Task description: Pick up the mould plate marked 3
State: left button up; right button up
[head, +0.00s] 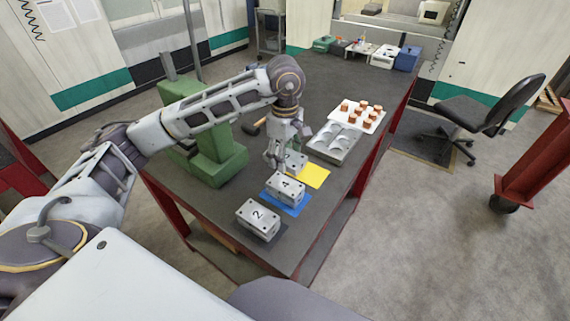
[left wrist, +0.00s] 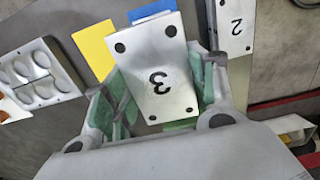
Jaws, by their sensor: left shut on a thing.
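The mould plate marked 3 (left wrist: 160,75) is a grey metal block with dark corner holes, held between the green-padded fingers of my left gripper (left wrist: 165,100) in the left wrist view. In the head view my left gripper (head: 280,158) points down at this plate (head: 297,160), which is partly hidden by the fingers, near the yellow mat (head: 316,176). I cannot tell whether it is clear of the surface. The plate marked 2 (head: 258,219) is nearest. My right gripper is not in view.
A grey tray with round hollows (head: 334,143) and a white board with several copper-coloured pieces (head: 359,115) lie behind to the right. A green machine (head: 216,158) stands left of the plates. Boxes and bins (head: 385,55) line the far end of the dark bench (head: 330,85).

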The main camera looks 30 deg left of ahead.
pick_arm(q)
jog(key=shift+r, duration=0.45)
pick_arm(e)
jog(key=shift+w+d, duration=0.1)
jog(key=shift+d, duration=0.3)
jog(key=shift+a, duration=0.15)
